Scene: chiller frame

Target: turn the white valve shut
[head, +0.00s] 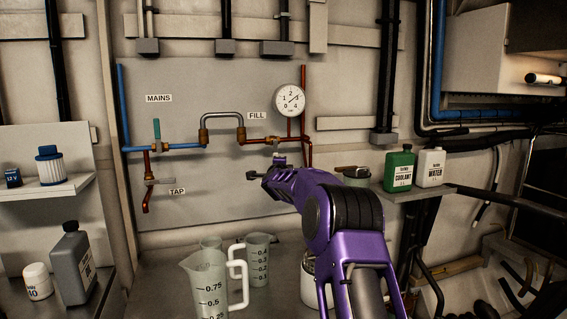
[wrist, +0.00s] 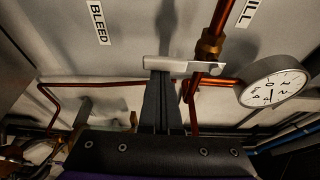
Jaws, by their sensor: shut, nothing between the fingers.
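The white valve's pale lever (wrist: 180,66) shows in the wrist view, by a brass fitting (wrist: 209,46) on the copper pipe near the FILL label. The lever sticks out to the left, roughly crosswise to the pipe. My gripper (wrist: 160,74) has its fingers together with nothing between them. Their tips lie at the lever's left part in the picture; I cannot tell whether they touch it. In the head view my gripper (head: 253,176) is in front of the panel, below the FILL pipework, and I cannot make out the lever clearly there.
A pressure gauge (head: 290,100) sits right of the FILL label. The teal MAINS handle (head: 156,129) and pale TAP handle (head: 160,182) are left. Measuring jugs (head: 208,285) stand below my arm. Coolant (head: 399,169) and water bottles (head: 430,168) stand on the right shelf.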

